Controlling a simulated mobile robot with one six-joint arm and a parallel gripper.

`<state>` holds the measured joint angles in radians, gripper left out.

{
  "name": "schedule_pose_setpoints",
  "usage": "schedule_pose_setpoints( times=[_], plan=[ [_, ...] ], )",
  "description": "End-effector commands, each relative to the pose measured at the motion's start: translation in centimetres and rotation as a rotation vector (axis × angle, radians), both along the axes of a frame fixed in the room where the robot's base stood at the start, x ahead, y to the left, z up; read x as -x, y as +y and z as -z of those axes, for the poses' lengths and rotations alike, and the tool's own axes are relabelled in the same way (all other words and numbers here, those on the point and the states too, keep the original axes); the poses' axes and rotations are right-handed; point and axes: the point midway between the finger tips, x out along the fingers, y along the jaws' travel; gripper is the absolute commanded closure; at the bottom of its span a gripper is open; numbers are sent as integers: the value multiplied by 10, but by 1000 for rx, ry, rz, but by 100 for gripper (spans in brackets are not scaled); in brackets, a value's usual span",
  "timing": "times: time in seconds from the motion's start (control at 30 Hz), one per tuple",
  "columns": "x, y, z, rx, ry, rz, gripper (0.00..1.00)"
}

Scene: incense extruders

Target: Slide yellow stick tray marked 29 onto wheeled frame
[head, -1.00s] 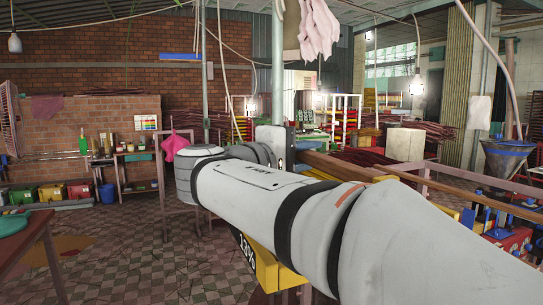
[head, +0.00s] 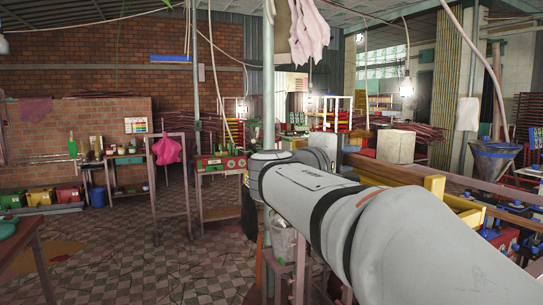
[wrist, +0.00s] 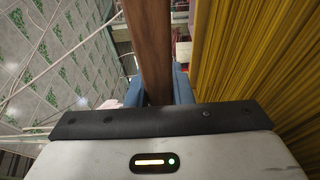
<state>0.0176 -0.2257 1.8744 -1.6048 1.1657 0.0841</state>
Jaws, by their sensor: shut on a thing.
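In the wrist view my gripper (wrist: 158,92) has its blue fingers on both sides of a brown wooden bar (wrist: 152,40) and is shut on it. Packed yellow sticks (wrist: 262,55) run alongside the bar on the right; the bar looks like the side of the yellow stick tray. No number 29 shows. In the head view my arm crosses the lower right, and my gripper and the held tray are hidden behind it. I cannot make out the wheeled frame with certainty.
A long brown beam (head: 430,171) and a yellow edge (head: 464,211) lie right of my arm, near blue-and-red machines (head: 510,240). A green post (head: 268,90) stands behind the arm. Tiled floor (head: 130,240) is open at left.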

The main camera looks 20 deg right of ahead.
Motion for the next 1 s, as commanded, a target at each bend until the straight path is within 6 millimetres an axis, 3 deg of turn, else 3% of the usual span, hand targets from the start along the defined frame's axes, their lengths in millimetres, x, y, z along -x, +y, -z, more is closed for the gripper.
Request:
schedule_pose_setpoints(
  times=[1.0],
  plan=[
    [-9,-120,-3,1,-1,5,100]
  ],
)
